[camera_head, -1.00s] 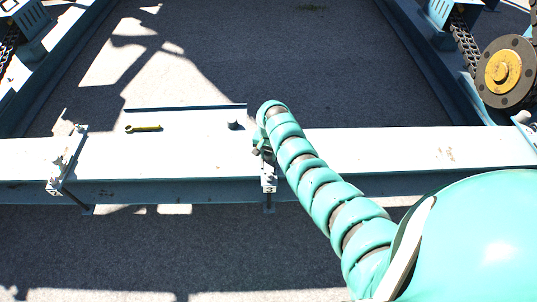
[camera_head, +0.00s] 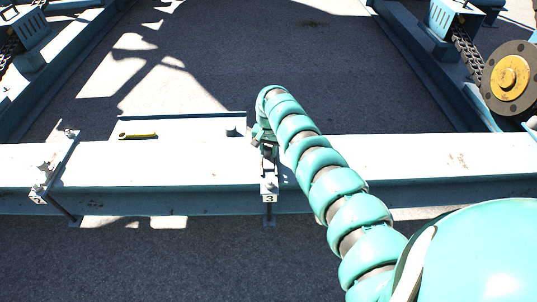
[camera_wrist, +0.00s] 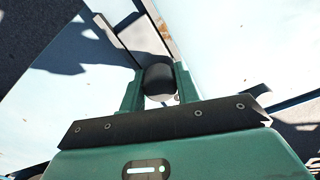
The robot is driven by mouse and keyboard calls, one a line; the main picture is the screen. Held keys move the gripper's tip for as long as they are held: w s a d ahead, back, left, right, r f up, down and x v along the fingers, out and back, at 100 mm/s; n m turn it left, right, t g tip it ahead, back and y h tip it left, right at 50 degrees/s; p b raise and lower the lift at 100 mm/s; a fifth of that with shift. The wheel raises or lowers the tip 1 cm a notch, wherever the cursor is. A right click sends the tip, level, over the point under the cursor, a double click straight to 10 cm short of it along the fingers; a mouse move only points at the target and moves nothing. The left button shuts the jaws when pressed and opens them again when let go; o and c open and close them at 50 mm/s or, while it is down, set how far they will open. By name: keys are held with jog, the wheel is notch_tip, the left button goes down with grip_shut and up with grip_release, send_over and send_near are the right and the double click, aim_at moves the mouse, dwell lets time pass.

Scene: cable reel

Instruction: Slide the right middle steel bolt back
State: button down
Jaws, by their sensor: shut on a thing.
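My gripper (camera_head: 262,138) is over the pale beam at the rear part of the bracket marked 3 (camera_head: 268,188). In the wrist view its two green fingers (camera_wrist: 158,88) are shut on a dark round knob (camera_wrist: 158,76), which seems to be the end of the bolt. The bolt's shaft is mostly hidden behind my gripper in the head view. A similar bracket (camera_head: 55,168) with a bolt sits at the left on the same beam.
A yellow wrench (camera_head: 137,136) and a small dark stub (camera_head: 231,131) lie on the pale plate left of my gripper. A reel with a yellow hub (camera_head: 509,78) and a chain (camera_head: 467,50) stand at the right. The beam right of my arm (camera_head: 420,155) is clear.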

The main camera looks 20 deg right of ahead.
aim_at(268, 147)
jog(key=shift+w+d+r, duration=0.1)
jog(key=shift+w+r, duration=0.05)
jog(key=shift+w, duration=0.05)
jog(key=c, duration=1.4)
grip_release()
jog(key=shift+c, duration=0.2)
jog(key=o, duration=0.4)
jog(key=shift+w, duration=0.1)
notch_tip(268, 147, up, 17)
jog(key=p, duration=0.3)
jog(key=shift+r, duration=0.15)
